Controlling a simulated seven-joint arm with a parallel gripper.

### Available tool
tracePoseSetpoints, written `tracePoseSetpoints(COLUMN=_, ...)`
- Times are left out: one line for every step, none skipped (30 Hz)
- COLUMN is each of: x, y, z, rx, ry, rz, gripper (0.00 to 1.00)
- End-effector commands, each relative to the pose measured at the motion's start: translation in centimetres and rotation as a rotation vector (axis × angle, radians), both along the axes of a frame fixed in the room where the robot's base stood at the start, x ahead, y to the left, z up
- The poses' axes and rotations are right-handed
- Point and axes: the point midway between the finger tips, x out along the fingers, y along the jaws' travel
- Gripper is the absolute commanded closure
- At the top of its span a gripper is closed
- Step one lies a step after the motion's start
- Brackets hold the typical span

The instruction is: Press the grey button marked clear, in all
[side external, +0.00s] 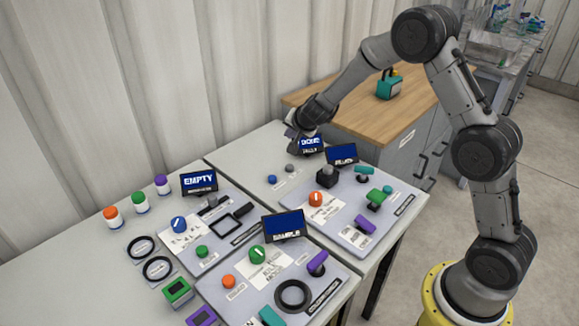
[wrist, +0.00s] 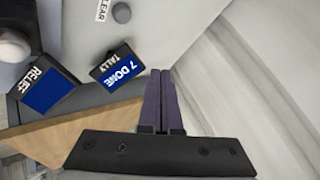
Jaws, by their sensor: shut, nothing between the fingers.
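The grey round button (wrist: 122,13) sits beside a label reading CLEAR (wrist: 102,10) at the top of the wrist view. In the side external view a small grey button (side external: 290,168) lies next to a blue one, on the pale panel below my gripper. My gripper (wrist: 160,73) is shut and empty, its fingertips to the right of and below the button in the wrist view, apart from it. A small screen (wrist: 115,68) reading 7 DONE, TALLY stands near the fingers. My gripper (side external: 293,148) shows beside that screen in the side external view.
A screen labelled RELIEF (wrist: 43,88) stands left of the tally screen. A blue button (side external: 272,180) is close to the grey one. Panels with knobs, switches and an EMPTY screen (side external: 199,181) fill the nearer table. A wooden worktop (side external: 428,107) lies behind.

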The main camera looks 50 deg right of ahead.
Motion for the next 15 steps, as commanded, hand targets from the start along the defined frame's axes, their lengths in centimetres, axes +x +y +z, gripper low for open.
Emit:
tracePoseSetpoints(x=0.0, y=0.0, z=-0.1, rx=-0.001, ry=0.0, rz=0.001, gripper=1.0)
tracePoseSetpoints(x=0.0, y=0.0, z=-0.2, rx=-0.001, ry=0.001, rz=0.0, gripper=1.0)
tracePoseSetpoints(x=0.0, y=0.0, z=-0.4, rx=0.0, ry=0.002, rz=-0.001, gripper=1.0)
tracePoseSetpoints(x=0.0, y=0.0, z=-0.6, rx=-0.002, ry=0.002, rz=0.0, gripper=1.0)
tracePoseSetpoints(x=0.0, y=0.0, z=-0.8, rx=-0.001, ry=0.002, rz=0.0, gripper=1.0)
tracePoseSetpoints(x=0.0, y=0.0, z=-1.2, rx=-0.002, ry=0.003, rz=0.001, gripper=1.0)
tracePoseSetpoints(x=-0.1, y=0.0, z=-1.5, rx=-0.001, ry=0.004, rz=0.0, gripper=1.0)
tracePoseSetpoints(x=0.0, y=0.0, z=-1.9, rx=-0.001, ry=0.003, rz=0.001, gripper=1.0)
tracePoseSetpoints(x=0.0, y=0.0, z=-2.4, rx=0.0, ry=0.003, rz=0.001, gripper=1.0)
tracePoseSetpoints(x=-0.1, y=0.0, z=-2.8, rx=0.0, ry=0.004, rz=0.001, gripper=1.0)
tracePoseSetpoints(x=-0.1, y=0.0, z=-3.2, rx=0.0, ry=0.004, rz=0.001, gripper=1.0)
tracePoseSetpoints(x=-0.1, y=0.0, z=-3.7, rx=-0.001, ry=0.004, rz=0.0, gripper=1.0)
tracePoseSetpoints(x=0.0, y=0.0, z=-4.1, rx=-0.001, ry=0.003, rz=0.001, gripper=1.0)
tracePoseSetpoints(x=0.0, y=0.0, z=-4.6, rx=-0.002, ry=0.003, rz=0.002, gripper=1.0)
tracePoseSetpoints(x=-0.1, y=0.0, z=-5.1, rx=0.0, ry=0.004, rz=0.001, gripper=1.0)
